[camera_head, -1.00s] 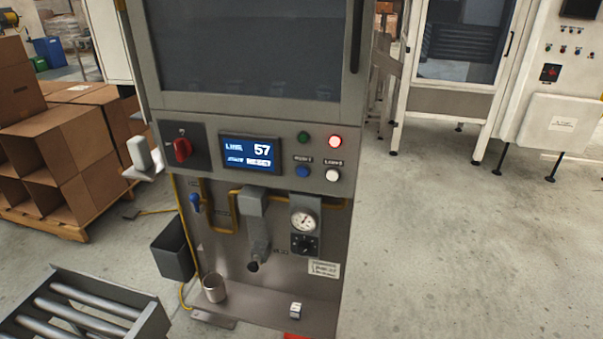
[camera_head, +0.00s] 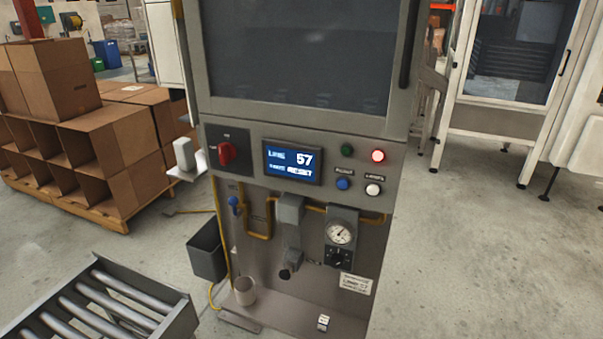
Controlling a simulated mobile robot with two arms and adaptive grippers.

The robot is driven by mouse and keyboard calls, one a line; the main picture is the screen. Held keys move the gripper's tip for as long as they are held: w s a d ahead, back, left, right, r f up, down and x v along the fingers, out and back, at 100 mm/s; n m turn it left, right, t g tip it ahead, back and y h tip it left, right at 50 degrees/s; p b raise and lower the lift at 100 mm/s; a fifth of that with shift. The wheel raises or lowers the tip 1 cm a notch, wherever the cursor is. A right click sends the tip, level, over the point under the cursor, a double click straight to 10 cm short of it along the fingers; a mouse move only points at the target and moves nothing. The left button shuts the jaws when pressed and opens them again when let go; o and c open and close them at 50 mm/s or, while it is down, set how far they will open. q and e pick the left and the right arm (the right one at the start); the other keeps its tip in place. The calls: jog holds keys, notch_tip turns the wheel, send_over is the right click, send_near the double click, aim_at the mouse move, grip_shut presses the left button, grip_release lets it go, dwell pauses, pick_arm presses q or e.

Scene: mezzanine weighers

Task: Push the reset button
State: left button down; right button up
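A grey machine panel (camera_head: 330,217) stands in front of me. On it are a blue button (camera_head: 343,184) and a white button (camera_head: 373,190), side by side. Above them are a dark green button or lamp (camera_head: 347,150) and a lit red one (camera_head: 378,156). Small labels (camera_head: 345,171) sit between the rows; their text is too blurred to read surely, so I cannot tell for certain which is the reset button. Neither of my grippers is in view.
A red rotary switch (camera_head: 227,154) is left of the display. Below are a gauge (camera_head: 340,233), a metal cup (camera_head: 245,291) and a dark bin (camera_head: 207,249). A roller conveyor (camera_head: 105,310) is at lower left, cardboard boxes (camera_head: 120,140) behind. Floor to the right is clear.

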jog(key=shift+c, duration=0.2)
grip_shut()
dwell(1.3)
